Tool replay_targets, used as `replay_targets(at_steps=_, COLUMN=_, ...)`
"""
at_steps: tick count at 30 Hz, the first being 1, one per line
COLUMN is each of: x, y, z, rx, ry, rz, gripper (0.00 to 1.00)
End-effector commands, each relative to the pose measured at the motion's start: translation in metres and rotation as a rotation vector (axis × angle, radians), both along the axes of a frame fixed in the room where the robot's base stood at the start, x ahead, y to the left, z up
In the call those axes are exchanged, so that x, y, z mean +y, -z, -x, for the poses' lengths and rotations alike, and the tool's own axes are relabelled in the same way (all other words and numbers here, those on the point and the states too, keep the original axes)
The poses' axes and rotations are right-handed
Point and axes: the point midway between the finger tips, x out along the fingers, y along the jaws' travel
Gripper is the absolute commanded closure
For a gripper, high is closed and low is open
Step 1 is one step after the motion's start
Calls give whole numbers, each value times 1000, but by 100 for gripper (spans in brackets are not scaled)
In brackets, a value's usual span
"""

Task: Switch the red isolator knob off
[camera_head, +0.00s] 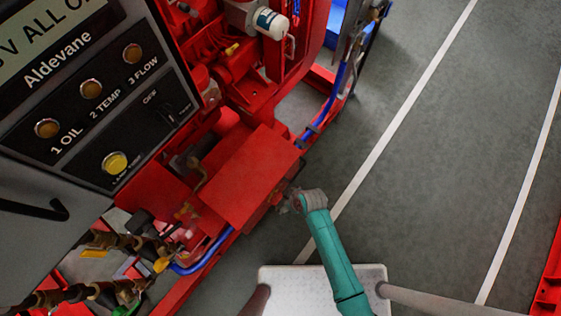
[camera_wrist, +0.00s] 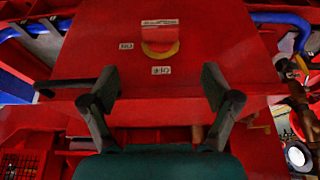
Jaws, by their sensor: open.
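The red isolator knob (camera_wrist: 160,36) sits on a yellow disc on the flat face of a red box (camera_wrist: 215,50) in the wrist view. One small white label lies left of the knob and one below it; their lettering is too small to read surely. Which way the knob is turned is hard to tell. My gripper (camera_wrist: 160,76) is open and empty, its dark fingers spread wide either side and lower in the picture than the knob, apart from it. In the head view my gripper (camera_head: 286,203) is at the right side of the red box (camera_head: 250,178).
A grey control panel (camera_head: 100,100) with several round lamps stands at the left. Blue hoses (camera_head: 325,115) run along the red frame. Brass valves and pipes (camera_head: 130,245) lie lower left. Grey floor (camera_head: 420,170) with white lines is clear on the right.

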Motion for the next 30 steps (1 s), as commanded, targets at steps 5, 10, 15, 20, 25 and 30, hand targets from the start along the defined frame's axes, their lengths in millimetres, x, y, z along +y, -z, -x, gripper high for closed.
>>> replay_targets(at_steps=5, x=8, y=23, z=-6, rx=0, ry=0, rz=0, gripper=12)
replay_targets(at_steps=10, x=16, y=48, z=-13, rx=0, ry=1, rz=0, gripper=12)
replay_targets(at_steps=15, x=24, y=70, z=-18, rx=-1, ry=1, rz=0, gripper=12)
replay_targets(at_steps=20, x=28, y=84, z=-22, rx=-2, ry=2, rz=0, gripper=12)
replay_targets(at_steps=25, x=30, y=91, z=-23, rx=-1, ry=3, rz=0, gripper=12)
replay_targets(at_steps=30, x=30, y=92, z=-24, rx=-3, ry=3, rz=0, gripper=12)
